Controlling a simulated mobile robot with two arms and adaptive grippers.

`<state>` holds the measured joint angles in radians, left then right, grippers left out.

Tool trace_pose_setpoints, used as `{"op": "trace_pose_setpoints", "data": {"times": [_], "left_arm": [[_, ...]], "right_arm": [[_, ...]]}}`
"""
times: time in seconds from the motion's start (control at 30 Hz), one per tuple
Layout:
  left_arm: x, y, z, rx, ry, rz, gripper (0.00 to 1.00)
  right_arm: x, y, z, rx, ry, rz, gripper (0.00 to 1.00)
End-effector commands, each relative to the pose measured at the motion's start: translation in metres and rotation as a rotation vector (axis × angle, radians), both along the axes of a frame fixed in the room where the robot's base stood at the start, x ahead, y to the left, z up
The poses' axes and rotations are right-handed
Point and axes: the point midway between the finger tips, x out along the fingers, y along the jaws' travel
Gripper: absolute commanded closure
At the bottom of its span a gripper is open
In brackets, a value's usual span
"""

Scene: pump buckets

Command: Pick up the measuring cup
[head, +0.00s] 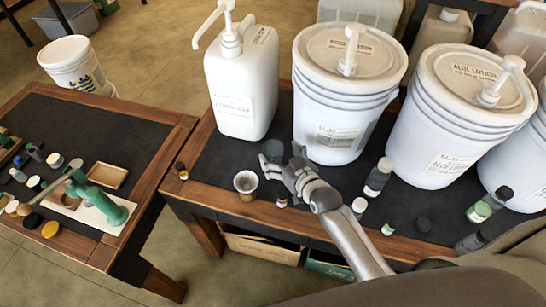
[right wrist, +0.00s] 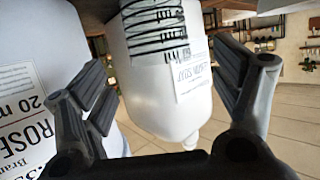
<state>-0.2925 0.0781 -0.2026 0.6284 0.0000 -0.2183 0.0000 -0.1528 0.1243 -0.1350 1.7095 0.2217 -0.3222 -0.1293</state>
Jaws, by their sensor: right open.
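My left gripper is not in view.
The white pump jug (head: 241,85) and white lotion buckets (head: 345,95) (head: 455,120) stand behind my right gripper. Small bottles (head: 378,177) stand to its right, and a tiny vial (head: 282,201) is close by. A second table (head: 140,125) on the left holds several small items.

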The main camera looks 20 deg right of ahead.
Motion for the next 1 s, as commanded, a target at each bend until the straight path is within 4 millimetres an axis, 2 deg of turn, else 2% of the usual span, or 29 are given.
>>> {"op": "trace_pose_setpoints", "data": {"times": [0.07, 0.2, 0.53, 0.87, 0.9, 1.0], "left_arm": [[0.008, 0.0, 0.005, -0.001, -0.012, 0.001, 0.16], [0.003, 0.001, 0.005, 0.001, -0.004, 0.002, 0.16], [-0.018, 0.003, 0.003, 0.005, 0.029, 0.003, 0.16], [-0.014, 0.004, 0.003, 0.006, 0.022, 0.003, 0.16], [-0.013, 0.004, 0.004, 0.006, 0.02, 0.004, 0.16], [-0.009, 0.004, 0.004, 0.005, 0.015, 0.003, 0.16]], "right_arm": [[0.011, 0.003, -0.001, 0.001, 0.0, 0.001, 0.16], [0.023, 0.005, -0.007, 0.002, 0.0, 0.0, 0.16], [0.027, 0.006, -0.009, 0.001, 0.0, 0.001, 0.16], [0.026, 0.005, -0.009, 0.001, 0.0, 0.001, 0.57], [0.026, 0.005, -0.009, 0.001, 0.0, 0.001, 0.6], [0.026, 0.006, -0.009, 0.0, 0.0, 0.001, 0.6]]}}
